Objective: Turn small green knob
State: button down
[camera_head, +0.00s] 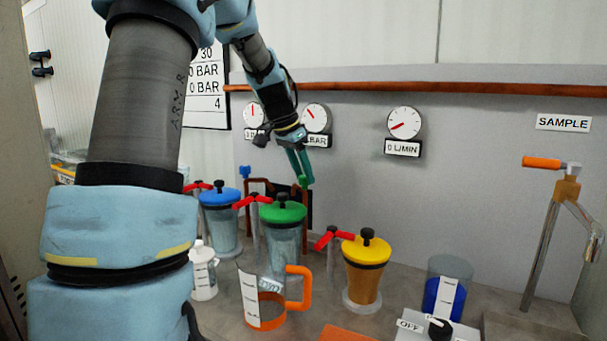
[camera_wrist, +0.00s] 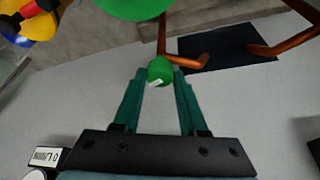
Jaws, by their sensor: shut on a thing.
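The small green knob (camera_wrist: 160,72) sits between the tips of my gripper (camera_wrist: 161,78) in the wrist view, with a small white mark on it. The two green fingers touch it from either side, so my gripper is shut on it. In the head view my gripper (camera_head: 303,178) points down behind the green-lidded canister, and the small green knob (camera_head: 302,181) shows only as a small bit of green at the fingertips. The large green lid (camera_head: 283,212) is apart from the fingers.
Copper pipes (camera_wrist: 205,58) run close to the knob. Blue-lidded (camera_head: 219,196) and yellow-lidded (camera_head: 366,250) canisters with red handles stand either side of the green one. An orange-handled jug (camera_head: 298,290) stands in front. Gauges (camera_head: 404,123) are on the wall behind.

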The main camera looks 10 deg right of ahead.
jog(key=shift+w+m+g, duration=0.1)
jog(key=shift+m+g, duration=0.5)
jog(key=shift+m, duration=1)
jog(key=shift+c, duration=2.2)
grip_release()
jog(key=w+v, duration=0.1)
jog(key=v, duration=0.9)
jog(key=shift+s+a+r+b, duration=0.35)
jog(key=shift+s+b, duration=0.05)
jog(key=shift+s, duration=0.05)
